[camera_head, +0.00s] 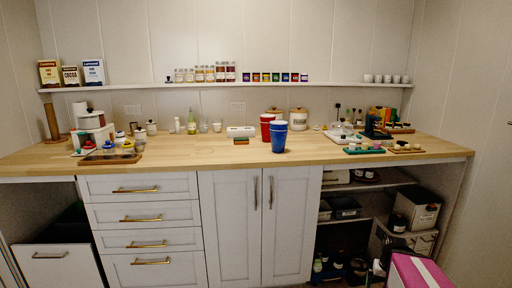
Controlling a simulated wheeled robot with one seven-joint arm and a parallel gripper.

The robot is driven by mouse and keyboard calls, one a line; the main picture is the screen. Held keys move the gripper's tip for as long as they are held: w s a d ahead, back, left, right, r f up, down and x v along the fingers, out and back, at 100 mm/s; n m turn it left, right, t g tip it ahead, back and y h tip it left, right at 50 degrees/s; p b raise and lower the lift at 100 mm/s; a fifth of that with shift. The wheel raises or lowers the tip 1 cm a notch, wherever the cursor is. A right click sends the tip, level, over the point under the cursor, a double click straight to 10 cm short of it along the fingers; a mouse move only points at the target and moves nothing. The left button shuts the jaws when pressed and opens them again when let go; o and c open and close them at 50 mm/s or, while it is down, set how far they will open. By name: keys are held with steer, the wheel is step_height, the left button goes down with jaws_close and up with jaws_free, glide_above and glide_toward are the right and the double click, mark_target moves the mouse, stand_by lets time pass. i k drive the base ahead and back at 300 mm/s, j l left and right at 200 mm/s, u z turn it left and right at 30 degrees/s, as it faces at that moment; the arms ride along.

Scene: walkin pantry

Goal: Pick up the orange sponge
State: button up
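A small flat orange piece (241,142) lies on the wooden counter (200,154), left of the red and blue cups. It looks like the orange sponge, but it is too small to be sure. It lies just in front of a low white container (241,131), with clear counter before it. I cannot make out my gripper in the head view.
A blue cup stack (279,137) and a red cup (266,127) stand right of the orange piece. A wooden board with small items (110,159) lies at left. A pink-topped box (418,271) stands at the bottom right.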

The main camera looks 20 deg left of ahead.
mark_target(236, 140)
steer(key=u, duration=1.3)
